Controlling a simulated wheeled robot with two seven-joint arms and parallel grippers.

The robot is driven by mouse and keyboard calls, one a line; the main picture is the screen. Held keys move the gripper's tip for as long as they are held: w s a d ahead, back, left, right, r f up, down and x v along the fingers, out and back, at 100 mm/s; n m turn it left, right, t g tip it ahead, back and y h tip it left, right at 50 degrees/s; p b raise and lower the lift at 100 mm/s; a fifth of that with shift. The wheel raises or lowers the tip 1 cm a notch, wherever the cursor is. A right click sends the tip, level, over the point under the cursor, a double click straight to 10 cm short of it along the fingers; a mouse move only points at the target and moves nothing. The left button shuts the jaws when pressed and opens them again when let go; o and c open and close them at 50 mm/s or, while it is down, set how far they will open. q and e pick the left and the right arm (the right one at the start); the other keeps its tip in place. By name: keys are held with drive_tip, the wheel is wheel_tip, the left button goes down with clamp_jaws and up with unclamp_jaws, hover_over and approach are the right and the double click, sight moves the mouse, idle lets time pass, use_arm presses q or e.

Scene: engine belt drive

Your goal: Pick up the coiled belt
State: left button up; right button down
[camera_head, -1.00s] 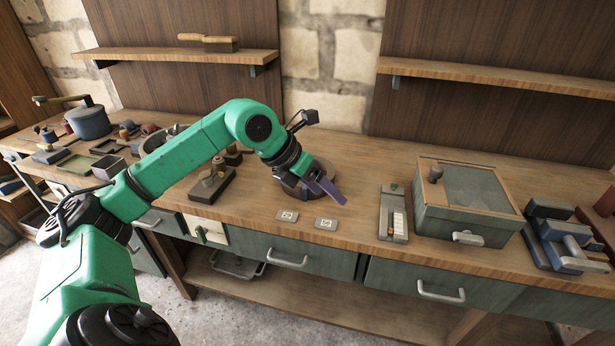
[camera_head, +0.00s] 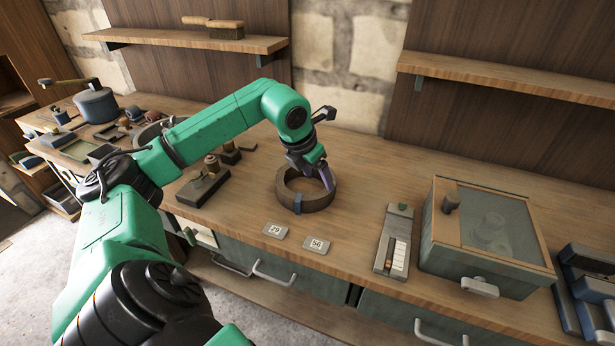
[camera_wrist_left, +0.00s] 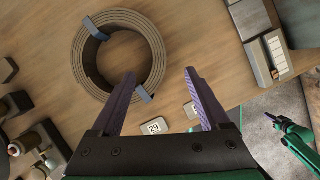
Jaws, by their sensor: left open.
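The coiled belt (camera_head: 318,203) is a dark brown ring lying flat on the bench, with blue-grey clips on it. In the left wrist view the coil (camera_wrist_left: 84,62) shows its wound layers, an open middle and two clips. My left gripper (camera_head: 326,178) is open, its purple fingers above the right side of the coil in the head view. In the left wrist view the gripper (camera_wrist_left: 160,78) has empty space between its fingers; the left fingertip appears near the coil's edge. I cannot tell whether they touch.
Number tags 29 (camera_head: 275,231) and 56 (camera_head: 316,245) lie in front of the coil. A small switch box (camera_head: 393,241) and a grey lidded box (camera_head: 455,257) stand to the right. A dark block with knobs (camera_head: 203,187) stands left. Bench between coil and switch box is clear.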

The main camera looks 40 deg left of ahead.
sight(325, 190)
use_arm(q)
drive_tip(key=x, duration=0.3)
drive_tip(key=shift+w+p, duration=0.15)
drive_tip(key=shift+p, duration=0.15)
drive_tip(key=p+x, duration=0.2)
drive_tip(key=x, duration=0.3)
drive_tip(key=shift+w+f, duration=0.15)
drive_tip(key=shift+f, duration=0.05)
drive_tip(key=shift+a+f, duration=0.1)
drive_tip(key=shift+f, duration=0.05)
clamp_jaws()
use_arm(e)
drive_tip(key=r, duration=0.3)
drive_tip(key=shift+w, duration=0.2)
use_arm(q)
drive_tip(key=shift+w, duration=0.1)
